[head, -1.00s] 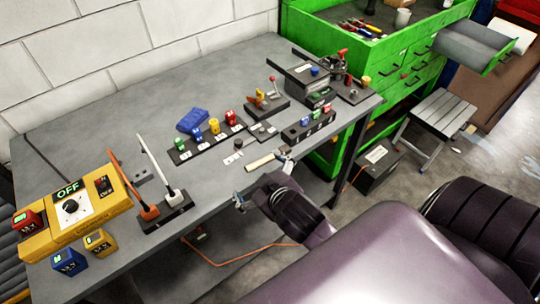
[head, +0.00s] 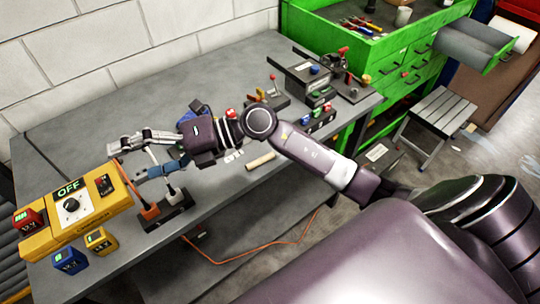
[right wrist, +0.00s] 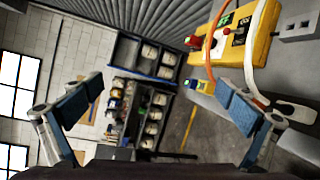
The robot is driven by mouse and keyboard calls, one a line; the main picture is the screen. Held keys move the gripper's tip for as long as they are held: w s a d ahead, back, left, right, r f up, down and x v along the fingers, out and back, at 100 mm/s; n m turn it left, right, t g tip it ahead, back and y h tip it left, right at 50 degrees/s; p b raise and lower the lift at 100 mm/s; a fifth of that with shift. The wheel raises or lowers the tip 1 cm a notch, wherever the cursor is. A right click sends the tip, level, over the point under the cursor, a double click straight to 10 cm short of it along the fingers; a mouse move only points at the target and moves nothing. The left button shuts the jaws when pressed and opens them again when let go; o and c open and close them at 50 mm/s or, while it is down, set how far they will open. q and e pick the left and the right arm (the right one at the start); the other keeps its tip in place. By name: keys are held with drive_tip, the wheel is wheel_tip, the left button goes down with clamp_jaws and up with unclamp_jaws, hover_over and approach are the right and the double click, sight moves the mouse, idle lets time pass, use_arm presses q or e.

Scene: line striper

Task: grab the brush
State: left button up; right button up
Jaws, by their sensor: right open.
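A short beige, wooden-looking piece (head: 261,161) lies near the table's front edge, under my right forearm. It may be the brush or its handle, but no bristles can be made out. My right gripper (head: 127,160) is open and empty, reaching left over the table beside the yellow control box. Its two blue-padded fingers are spread wide in the right wrist view (right wrist: 160,103), with nothing between them. The beige piece lies well behind the fingers, to the right. My left gripper is not in view.
The yellow box (head: 84,219) with its OFF sign and a black holder (head: 168,219) with orange and white upright pieces stand close to my right gripper. Small devices crowd the table's right end. A green cabinet (head: 390,60) stands beyond.

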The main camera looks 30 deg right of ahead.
drive_tip(key=d+f+n+g+h, duration=0.2)
drive_tip(key=d+f+h, duration=0.35)
drive_tip(key=f, duration=0.35)
drive_tip(key=m+g+h, duration=0.2)
drive_tip(key=g+h, duration=0.1)
drive_tip(key=h, duration=0.7)
hover_over(264, 157)
drive_tip(key=f, duration=0.4)
drive_tip(key=shift+s+a, duration=0.25)
drive_tip(key=shift+s, duration=0.15)
drive_tip(key=shift+s+d+f, duration=0.1)
drive_tip(key=shift+d+f, duration=0.1)
drive_tip(key=shift+f, duration=0.05)
drive_tip(key=f+p, duration=0.1)
drive_tip(key=f, duration=0.1)
drive_tip(key=f+p, duration=0.1)
drive_tip(key=f, duration=0.1)
drive_tip(key=w+f+p, duration=0.1)
drive_tip(key=f, duration=0.1)
drive_tip(key=shift+f+p, duration=0.15)
drive_tip(key=shift+p, duration=0.15)
drive_tip(key=shift+f, duration=0.35)
drive_tip(key=shift+c, duration=0.3)
